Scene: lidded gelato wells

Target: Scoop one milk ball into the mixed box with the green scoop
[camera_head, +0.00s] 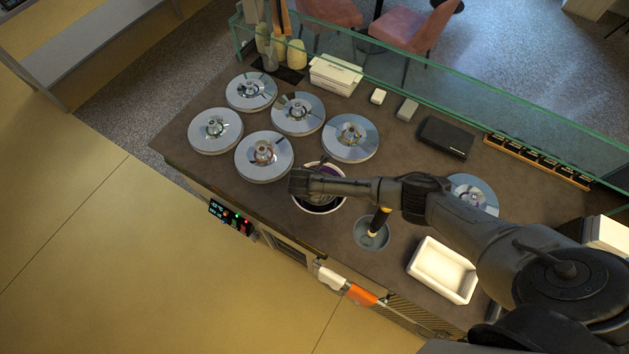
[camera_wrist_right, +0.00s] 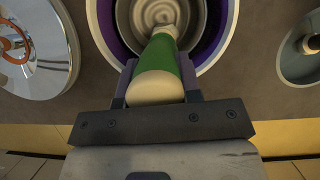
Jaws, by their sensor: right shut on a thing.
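The green scoop (camera_wrist_right: 165,52) is in my right gripper (camera_wrist_right: 158,88), which is shut on its green and cream handle in the right wrist view. The scoop points into an open round well (camera_wrist_right: 222,38) with a purple inner wall and pale, swirled contents. Its tip is not clearly visible. In the head view my right arm reaches in from the right, and its hand covers part of this open well (camera_head: 319,207). A white, empty-looking rectangular box (camera_head: 443,270) stands on the counter at the right. My left gripper is not in view.
Several wells have shiny metal lids, such as the one at left (camera_head: 215,131). A grey round holder (camera_head: 372,233) contains a dark and yellow handle. A glass screen (camera_head: 450,95) runs along the back. White and orange cloths (camera_head: 361,294) hang at the front edge.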

